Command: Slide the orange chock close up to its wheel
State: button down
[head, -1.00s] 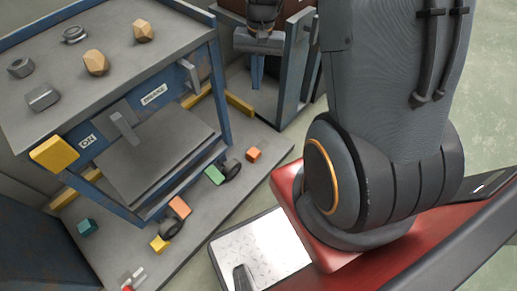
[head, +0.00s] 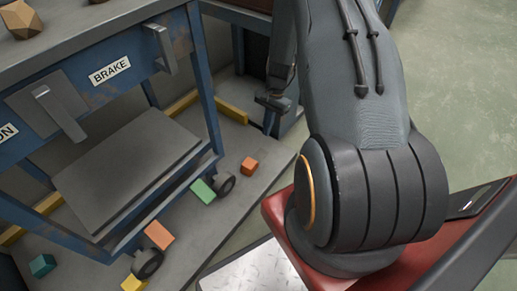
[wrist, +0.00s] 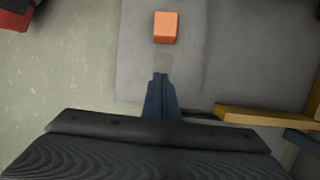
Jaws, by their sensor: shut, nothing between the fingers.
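An orange block (head: 249,166) sits on the grey platform (head: 190,240), a small gap to the right of the right black wheel (head: 224,184). A green block (head: 203,191) is close on that wheel's other side. A second orange block (head: 159,235) is close against the left wheel (head: 149,262), with a yellow block (head: 134,284) on its far side. My gripper (head: 268,123) is shut and empty, hanging above and beyond the right-hand orange block. In the wrist view my gripper (wrist: 163,65) points toward an orange block (wrist: 165,27), apart from it; no wheel shows there.
The blue cart's frame (head: 208,90) and grey lower shelf (head: 125,170) overhang the left. A yellow bar (head: 232,112) lies behind the wheels and shows in the wrist view (wrist: 260,117). A teal block (head: 42,265) lies far left. Green floor (head: 455,110) is clear at right.

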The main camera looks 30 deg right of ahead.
aim_at(250, 166)
jog(key=b+x, duration=0.4)
jog(key=x, duration=0.6)
jog(key=shift+f+b, duration=0.25)
jog(key=shift+b, duration=0.05)
jog(key=shift+s+a+r+b, duration=0.15)
jog(key=shift+s+a+b, duration=0.1)
jog(key=shift+a, duration=0.35)
jog(key=shift+s+a+r+b, duration=0.15)
jog(key=shift+s+a+b, duration=0.1)
jog(key=shift+a, duration=0.4)
jog(key=shift+s+a+r, duration=0.1)
jog(key=shift+s+a, duration=0.2)
jog(key=shift+a, duration=0.3)
